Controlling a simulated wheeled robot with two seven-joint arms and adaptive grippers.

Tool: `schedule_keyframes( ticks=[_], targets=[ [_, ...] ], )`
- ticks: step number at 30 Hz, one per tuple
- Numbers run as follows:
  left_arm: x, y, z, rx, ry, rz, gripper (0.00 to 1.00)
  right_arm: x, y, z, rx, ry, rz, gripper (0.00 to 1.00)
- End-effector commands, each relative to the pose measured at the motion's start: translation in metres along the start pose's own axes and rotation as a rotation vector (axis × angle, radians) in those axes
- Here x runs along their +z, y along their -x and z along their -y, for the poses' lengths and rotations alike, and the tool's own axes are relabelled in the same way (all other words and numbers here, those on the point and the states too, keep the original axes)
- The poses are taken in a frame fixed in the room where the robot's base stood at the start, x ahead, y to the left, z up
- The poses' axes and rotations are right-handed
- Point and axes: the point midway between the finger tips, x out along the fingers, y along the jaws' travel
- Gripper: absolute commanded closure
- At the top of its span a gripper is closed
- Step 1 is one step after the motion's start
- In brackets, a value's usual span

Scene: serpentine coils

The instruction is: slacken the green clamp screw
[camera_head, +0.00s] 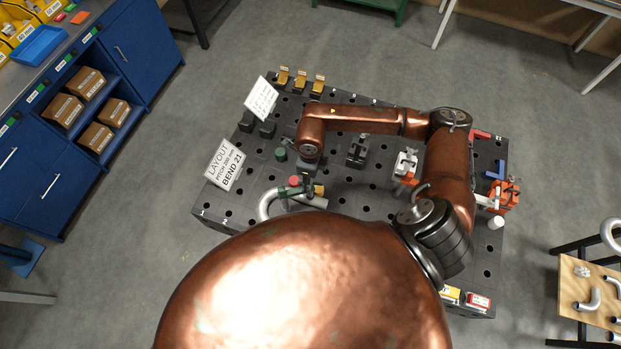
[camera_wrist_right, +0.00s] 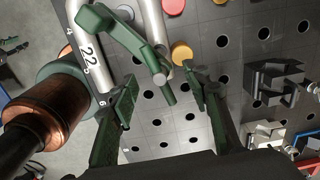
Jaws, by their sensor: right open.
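The green clamp (camera_wrist_right: 125,38) spans the bent silver pipe (camera_wrist_right: 152,28) in the wrist view. A green rod-like end (camera_wrist_right: 169,92), which looks like its screw, appears between my right fingertips. My right gripper (camera_wrist_right: 163,88) is open, one finger on each side of that end in the picture, with no clear contact. In the head view the pipe (camera_head: 265,205) lies at the table's near left, with the green clamp (camera_head: 284,191) and a red knob (camera_head: 295,181) by it. My left gripper is not in view.
The black perforated table (camera_head: 228,208) carries dark blocks (camera_head: 358,150), a silver-and-red clamp (camera_head: 405,165) and an orange clamp (camera_head: 503,195). A layout sign (camera_head: 225,164) stands at the left edge. A yellow knob (camera_wrist_right: 182,53) sits close to the right finger in the wrist view.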

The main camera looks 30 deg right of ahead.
Motion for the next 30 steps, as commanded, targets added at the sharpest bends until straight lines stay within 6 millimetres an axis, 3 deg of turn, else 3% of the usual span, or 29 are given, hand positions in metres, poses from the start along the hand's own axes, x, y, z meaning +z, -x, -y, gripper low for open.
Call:
schedule_keyframes(
  ticks=[12,18,30],
  targets=[
    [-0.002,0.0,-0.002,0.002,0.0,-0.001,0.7,0.001,0.077,0.002,-0.005,0.001,0.004,0.56],
    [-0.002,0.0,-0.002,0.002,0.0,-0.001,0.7,0.001,0.107,0.001,-0.003,0.0,0.003,0.56],
    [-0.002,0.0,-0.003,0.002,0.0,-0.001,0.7,0.001,0.117,0.001,-0.001,0.0,0.001,0.56]
  ],
)
